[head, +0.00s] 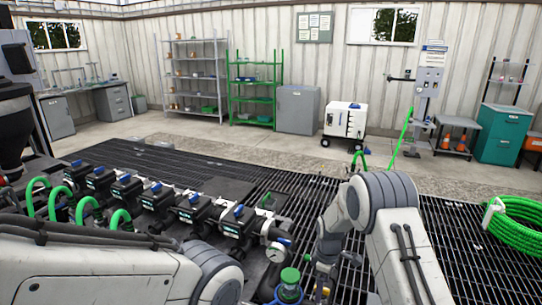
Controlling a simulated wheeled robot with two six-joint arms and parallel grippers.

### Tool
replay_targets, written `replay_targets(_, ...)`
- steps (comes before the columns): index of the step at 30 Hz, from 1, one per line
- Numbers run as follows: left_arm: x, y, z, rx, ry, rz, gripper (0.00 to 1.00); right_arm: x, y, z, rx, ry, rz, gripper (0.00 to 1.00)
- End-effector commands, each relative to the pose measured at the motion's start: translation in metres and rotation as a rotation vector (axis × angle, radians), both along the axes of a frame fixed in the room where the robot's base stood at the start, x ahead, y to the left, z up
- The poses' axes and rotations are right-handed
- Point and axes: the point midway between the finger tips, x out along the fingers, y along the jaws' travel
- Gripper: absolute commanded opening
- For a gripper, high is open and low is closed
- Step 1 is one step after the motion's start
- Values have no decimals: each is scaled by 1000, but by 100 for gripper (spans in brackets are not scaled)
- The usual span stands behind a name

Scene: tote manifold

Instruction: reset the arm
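My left arm (95,268) comes in from the lower left and bends at a grey elbow joint near the bottom middle. Its gripper is not visible. My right arm (405,255) rises from the lower right, bends at a ribbed grey joint, and reaches down towards the bottom middle. The end of my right arm, where the gripper (322,284) is, shows small and partly cut off beside a blue and green fitting (289,286). I cannot tell whether its fingers are open or shut, or whether they touch anything.
A manifold row of black valve units (156,197) with blue tops and green hoses crosses the left and middle. A round gauge (276,252) stands at its near end. Dark floor grating (460,235) lies right, with a coiled green hose (515,226). Shelves and cabinets line the back wall.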

Motion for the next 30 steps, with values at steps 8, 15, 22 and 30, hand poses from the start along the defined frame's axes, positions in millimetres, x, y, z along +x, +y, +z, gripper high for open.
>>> replay_targets(8,0,0,-5,0,0,0,100,1,0,29,0,-3,73,88)
replay_targets(15,0,0,-6,0,0,0,100,0,0,41,0,0,71,88)
replay_targets(22,0,0,-6,0,0,0,100,0,0,41,0,1,71,88)
replay_targets(30,3,-1,-6,-7,-14,-2,100,-1,8,47,0,-13,70,88)
